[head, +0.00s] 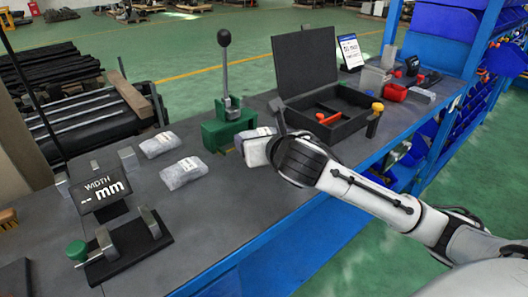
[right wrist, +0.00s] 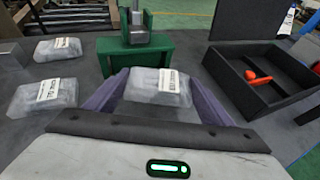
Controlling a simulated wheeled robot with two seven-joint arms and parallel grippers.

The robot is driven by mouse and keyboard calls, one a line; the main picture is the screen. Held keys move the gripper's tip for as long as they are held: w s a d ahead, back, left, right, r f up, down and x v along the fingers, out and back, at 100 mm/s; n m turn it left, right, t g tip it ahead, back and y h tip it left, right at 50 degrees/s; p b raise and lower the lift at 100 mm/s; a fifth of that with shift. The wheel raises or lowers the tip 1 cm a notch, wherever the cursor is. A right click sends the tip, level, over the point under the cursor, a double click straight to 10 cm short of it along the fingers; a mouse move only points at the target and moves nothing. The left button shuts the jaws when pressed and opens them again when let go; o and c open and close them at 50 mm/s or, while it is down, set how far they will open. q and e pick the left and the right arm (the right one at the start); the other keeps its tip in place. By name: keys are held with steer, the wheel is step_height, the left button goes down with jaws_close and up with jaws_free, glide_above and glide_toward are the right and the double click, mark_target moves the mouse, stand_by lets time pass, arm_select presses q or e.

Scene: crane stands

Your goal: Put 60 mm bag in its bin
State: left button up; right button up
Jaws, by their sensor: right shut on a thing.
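Three clear bags with white labels show; I cannot read a 60 mm mark on any. My right gripper (head: 266,143) is shut on one bag (right wrist: 160,88), which sits between its two purple-grey fingers in the right wrist view. In the head view part of this bag (head: 255,133) shows just right of the green press. I cannot tell whether it touches the bench. The other two bags, a far one (head: 160,144) and a near one (head: 184,173), lie on the bench to the left. My left gripper is not in view.
A gauge with a "WIDTH -- mm" display (head: 96,189) stands at the left. A green press (head: 220,130) stands close beside the held bag. An open black case (head: 335,130) is to the right. Blue bins (head: 440,22) hang on the rack at far right. The bench's front middle is clear.

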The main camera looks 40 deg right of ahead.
steer(key=shift+f+b, duration=0.45)
steer(key=shift+f, duration=1.45)
steer(key=shift+f, duration=0.1)
steer(key=o, duration=0.8)
steer(key=shift+f, duration=0.1)
steer(key=o, duration=0.4)
